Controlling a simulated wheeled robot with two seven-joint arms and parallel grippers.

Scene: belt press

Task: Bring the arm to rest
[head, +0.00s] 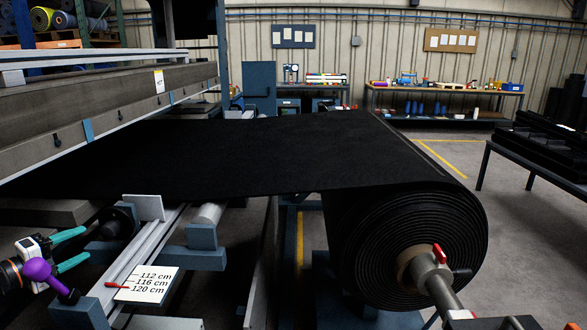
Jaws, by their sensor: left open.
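My left gripper (70,250) is at the lower left of the head view. Its two teal fingers are spread apart with nothing between them. A purple knob (40,271) stands on a dark base in front of the gripper, overlapping it in the picture; I cannot tell whether they touch. To the right is a white scale card (148,284) reading 112, 116 and 120 cm, with a red pointer near 116. My right gripper is not clearly in view.
A wide black belt (230,155) runs from the press (110,95) to a large roll (405,245) at right, with a red lever (439,253) on its shaft. A metal rail (150,265) lies beside the gripper. Workbenches (440,90) stand far back; floor at right is partly clear.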

